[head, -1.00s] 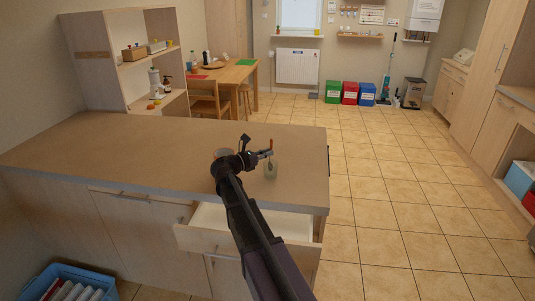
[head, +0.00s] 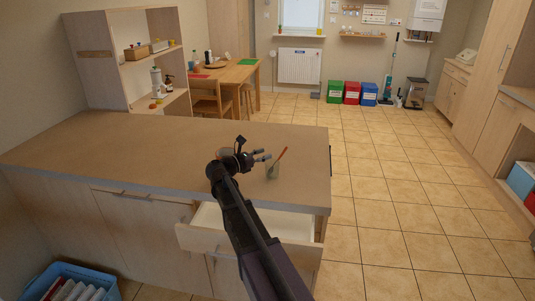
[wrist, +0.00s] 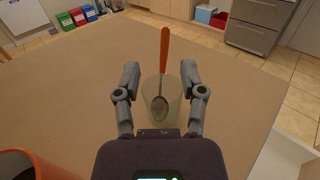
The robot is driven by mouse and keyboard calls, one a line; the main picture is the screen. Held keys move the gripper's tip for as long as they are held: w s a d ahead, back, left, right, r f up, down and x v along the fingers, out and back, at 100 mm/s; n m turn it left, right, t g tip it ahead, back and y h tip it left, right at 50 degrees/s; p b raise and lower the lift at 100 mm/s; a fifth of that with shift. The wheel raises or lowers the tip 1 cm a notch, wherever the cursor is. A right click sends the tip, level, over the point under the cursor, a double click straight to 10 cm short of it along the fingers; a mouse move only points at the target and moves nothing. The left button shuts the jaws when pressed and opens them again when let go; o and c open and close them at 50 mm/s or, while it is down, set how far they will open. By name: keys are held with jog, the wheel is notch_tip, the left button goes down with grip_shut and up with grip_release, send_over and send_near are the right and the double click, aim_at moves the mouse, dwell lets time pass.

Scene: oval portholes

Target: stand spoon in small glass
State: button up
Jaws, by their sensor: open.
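The small glass (head: 272,171) stands upright on the counter near its right end. A spoon with an orange-red handle (head: 282,155) stands in it, leaning, its handle above the rim. In the wrist view the spoon's bowl is inside the clear glass (wrist: 172,106) and the orange handle (wrist: 164,48) sticks up past the far rim. My gripper (head: 266,156) is open and empty, just left of the glass. In the wrist view the two fingers of my gripper (wrist: 160,82) are spread, with the glass and spoon beyond and between them, apparently untouched.
An orange-rimmed dark container (wrist: 18,164) stands on the counter at lower left of the wrist view. A drawer (head: 205,238) is open below the counter (head: 120,150). The counter's left part is clear.

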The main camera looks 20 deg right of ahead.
jog(key=s+a, duration=0.2)
jog(key=a, duration=0.7)
jog(key=shift+a, duration=0.25)
dwell(1.0)
jog(key=s+a+f+m+g+y+p, duration=0.1)
jog(key=s+f+m+y+p, duration=0.1)
jog(key=s+f+m+y, duration=0.1)
jog(key=s+a+f+m+g+y+p, duration=0.1)
jog(key=s+f+m+y+p, duration=0.2)
jog(key=s+m+y, duration=0.2)
jog(key=s+a+f+m+g+y+p, duration=0.1)
jog(key=s+f+m+y+p, duration=0.2)
jog(key=s, duration=0.7)
jog(key=shift+s+a+m+y, duration=0.15)
jog(key=shift+m+y, duration=0.4)
jog(key=shift+m, duration=0.55)
jog(key=shift+w+a+m+y, duration=0.1)
jog(key=shift+a+m+y, duration=0.15)
jog(key=shift+m+y, duration=0.6)
jog(key=s+a+m+y+p, duration=0.2)
jog(key=s+a+m+y, duration=0.1)
jog(key=s+a+m, duration=0.2)
jog(key=shift+a+r+y, duration=0.15)
jog(key=shift+r+y, duration=0.1)
jog(key=shift+y, duration=0.15)
